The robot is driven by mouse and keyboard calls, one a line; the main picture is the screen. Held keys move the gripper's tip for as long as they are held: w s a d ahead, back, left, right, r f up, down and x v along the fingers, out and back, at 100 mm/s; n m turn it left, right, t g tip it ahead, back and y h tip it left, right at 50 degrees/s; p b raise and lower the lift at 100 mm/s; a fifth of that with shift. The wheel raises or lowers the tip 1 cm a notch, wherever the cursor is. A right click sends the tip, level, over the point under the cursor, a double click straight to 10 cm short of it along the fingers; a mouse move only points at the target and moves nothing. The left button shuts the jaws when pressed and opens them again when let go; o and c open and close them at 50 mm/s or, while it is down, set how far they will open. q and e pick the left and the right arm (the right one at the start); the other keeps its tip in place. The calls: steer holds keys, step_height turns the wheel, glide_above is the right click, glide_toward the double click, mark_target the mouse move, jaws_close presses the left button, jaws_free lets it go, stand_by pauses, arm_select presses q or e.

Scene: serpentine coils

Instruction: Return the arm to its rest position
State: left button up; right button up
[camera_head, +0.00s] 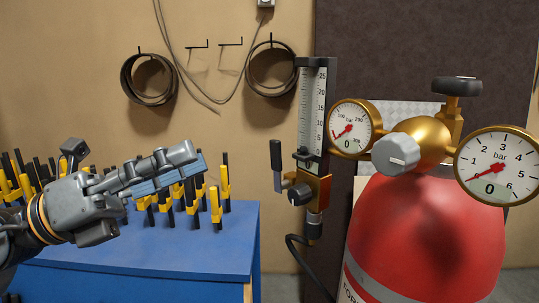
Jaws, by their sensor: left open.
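My left gripper (165,172) reaches in from the left with its fingers pointing right. It is open, and I see nothing between its fingers. It is in front of a blue-topped table, apart from the gauges and cylinder on the right. The narrow side view hides how far apart the fingertips are. My right gripper is not in view.
A blue table (160,245) carries several yellow-and-black clamps (225,182). A red cylinder (425,240) with a brass regulator (430,135) stands at right, beside a flowmeter (313,120). Coiled hoses (128,80) hang on the wall. Free air lies between gripper and flowmeter.

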arm_select(q)
steer(key=w+a+f+n+t+y, duration=0.5)
steer(key=n+t, duration=0.4)
steer(key=n, duration=0.4)
steer(key=w+a+f+n+t+y, duration=0.35)
steer(key=n+t+y, duration=0.45)
steer(key=n, duration=0.5)
steer(key=a+f+n+g+y, duration=0.3)
steer(key=f+n+y, duration=0.25)
steer(key=f, duration=0.65)
steer(key=a+f+n+g+y, duration=0.35)
steer(key=f+n, duration=0.35)
steer(key=f, duration=0.5)
steer(key=s+d+f+n+g+h, duration=0.1)
steer(key=s+d+f+g, duration=0.2)
steer(key=s+f+g, duration=0.55)
steer(key=s+d+f+n+g, duration=0.2)
steer(key=s+f+g, duration=0.2)
steer(key=s+f, duration=1)
step_height(320, 180, down, 26)
steer(key=s+r+g, duration=0.1)
steer(key=s+g, duration=0.1)
steer(key=s+a+f+g, duration=0.1)
steer(key=s+a+f, duration=0.1)
steer(key=s+f, duration=1.5)
steer(key=shift+a+f, duration=0.2)
steer(key=shift+a, duration=0.15)
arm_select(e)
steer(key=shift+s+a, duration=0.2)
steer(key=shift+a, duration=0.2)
